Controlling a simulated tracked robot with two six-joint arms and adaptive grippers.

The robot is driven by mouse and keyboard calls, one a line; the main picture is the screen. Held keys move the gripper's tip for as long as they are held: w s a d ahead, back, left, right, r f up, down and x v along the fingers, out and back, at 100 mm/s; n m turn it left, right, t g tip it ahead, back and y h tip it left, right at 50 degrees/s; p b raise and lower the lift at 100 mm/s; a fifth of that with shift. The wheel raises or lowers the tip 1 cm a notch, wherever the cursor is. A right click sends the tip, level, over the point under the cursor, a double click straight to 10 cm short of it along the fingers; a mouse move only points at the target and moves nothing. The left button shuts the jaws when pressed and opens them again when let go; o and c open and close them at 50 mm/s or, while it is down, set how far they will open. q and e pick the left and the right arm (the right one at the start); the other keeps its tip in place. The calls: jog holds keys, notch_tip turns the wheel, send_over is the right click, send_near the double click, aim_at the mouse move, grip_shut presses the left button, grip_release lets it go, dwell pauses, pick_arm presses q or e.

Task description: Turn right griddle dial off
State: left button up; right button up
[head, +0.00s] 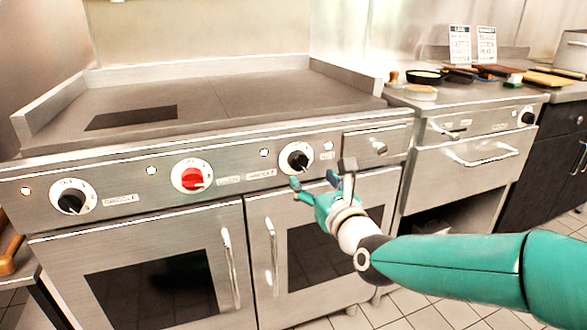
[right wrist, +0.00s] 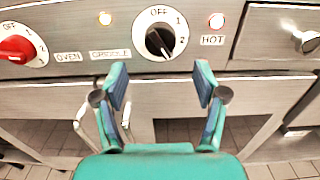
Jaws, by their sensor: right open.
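The right griddle dial (head: 297,160) is a black knob on a round white plate, on the front panel of the griddle. In the right wrist view the dial (right wrist: 160,42) shows OFF at its top and 1 and 2 on its right. The knob's grip looks slanted; I cannot tell exactly which mark it points to. My right gripper (head: 322,180) is open and empty, just below and in front of the dial. In the right wrist view its two fingers (right wrist: 160,82) are spread below the dial, apart from it. My left gripper is not in view.
A red oven dial (head: 193,177) and the left griddle dial (head: 72,197) sit farther left. A HOT light (right wrist: 217,21) glows reddish beside the right dial. Oven doors with vertical handles (head: 271,255) lie below, and a drawer knob (head: 379,148) is to the right.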

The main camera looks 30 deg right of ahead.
aim_at(302, 167)
jog(key=x, duration=0.7)
jog(key=shift+w, duration=0.25)
